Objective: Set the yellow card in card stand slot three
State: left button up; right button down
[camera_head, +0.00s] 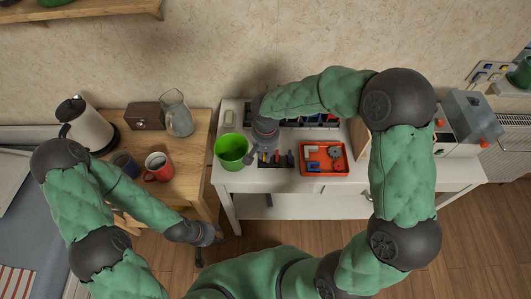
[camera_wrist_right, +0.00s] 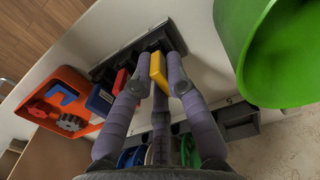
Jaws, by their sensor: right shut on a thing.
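The yellow card (camera_wrist_right: 158,70) is between the fingertips of my right gripper (camera_wrist_right: 157,84) in the right wrist view, and the gripper is shut on it. The dark card stand (camera_wrist_right: 110,68) lies just beyond the fingertips. I cannot tell whether the card's far edge is inside a slot. A red card (camera_wrist_right: 120,80) and a blue card (camera_wrist_right: 99,99) are beside it, partly behind a finger. In the head view my right gripper (camera_head: 264,150) points down over the stand (camera_head: 279,160). My left gripper (camera_head: 217,236) hangs low near the wooden table; its finger opening is unclear.
A green bucket (camera_head: 231,151) stands close left of my right gripper. A red-orange tray (camera_head: 342,171) with gear-like parts lies to the right on the white table (camera_head: 245,185). A dark organizer (camera_head: 310,122) runs behind.

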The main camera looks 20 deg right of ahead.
jog(key=c, duration=1.2)
grip_release()
jog(key=shift+o, duration=0.2)
notch_tip(320, 180, up, 12)
